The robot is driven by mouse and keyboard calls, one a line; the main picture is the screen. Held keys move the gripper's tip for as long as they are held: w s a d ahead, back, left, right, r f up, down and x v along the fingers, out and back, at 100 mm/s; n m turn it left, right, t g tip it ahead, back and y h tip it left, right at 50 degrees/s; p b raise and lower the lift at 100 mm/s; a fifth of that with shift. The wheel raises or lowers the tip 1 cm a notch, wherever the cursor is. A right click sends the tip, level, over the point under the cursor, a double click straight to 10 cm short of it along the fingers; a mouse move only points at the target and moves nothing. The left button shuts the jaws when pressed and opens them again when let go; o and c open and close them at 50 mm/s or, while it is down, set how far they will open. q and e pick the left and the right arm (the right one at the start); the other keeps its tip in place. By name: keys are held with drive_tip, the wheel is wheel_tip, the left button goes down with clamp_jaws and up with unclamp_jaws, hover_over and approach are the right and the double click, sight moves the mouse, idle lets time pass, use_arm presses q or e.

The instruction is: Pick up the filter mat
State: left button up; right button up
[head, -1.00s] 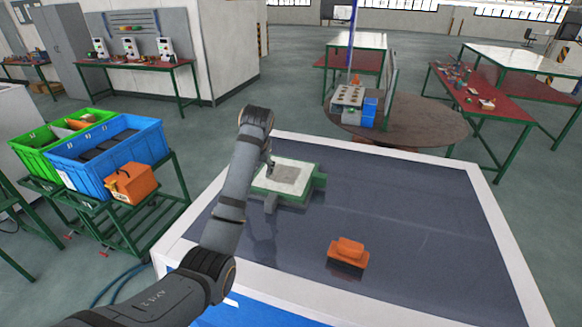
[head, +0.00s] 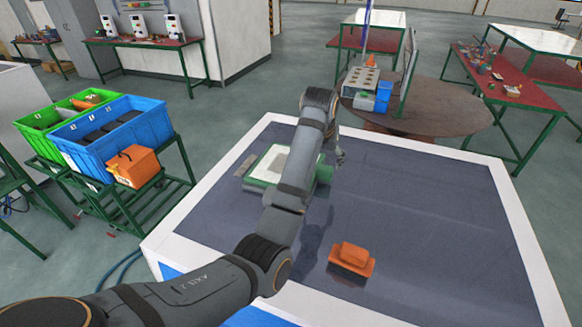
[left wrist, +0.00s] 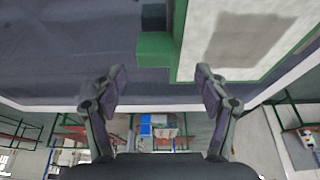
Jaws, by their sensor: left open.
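A green frame (head: 324,173) with a pale panel (head: 270,160) lies on the dark tabletop, partly hidden by my left arm. In the left wrist view, the panel (left wrist: 285,55) has a grey rectangular patch (left wrist: 250,38), and a green tab (left wrist: 155,48) sticks out from the frame. I cannot tell whether this patch is the filter mat. Dark flat pieces (head: 108,128) lie in the blue crate. My left gripper (head: 340,158) is at the right side of the frame, above the table. Its fingers are spread and empty in the left wrist view (left wrist: 160,82). My right gripper is not in view.
An orange brush-like block (head: 352,258) sits on the table nearer me. The blue crate (head: 150,128), a green crate (head: 40,135) and an orange box (head: 134,166) stand on a rack at left. The table's right half is clear.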

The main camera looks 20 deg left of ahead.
sight(324, 169)
use_arm(q)
drive_tip(key=shift+d+f+p, duration=0.25)
drive_tip(key=shift+f+p, duration=0.75)
drive_tip(key=shift+p, duration=0.25)
drive_tip(key=shift+x, duration=1.05)
drive_tip(key=shift+w+f, duration=0.1)
drive_tip(key=shift+f, duration=0.2)
drive_tip(key=c, duration=0.6)
drive_tip(key=shift+r, duration=0.1)
drive_tip(key=c, duration=0.9)
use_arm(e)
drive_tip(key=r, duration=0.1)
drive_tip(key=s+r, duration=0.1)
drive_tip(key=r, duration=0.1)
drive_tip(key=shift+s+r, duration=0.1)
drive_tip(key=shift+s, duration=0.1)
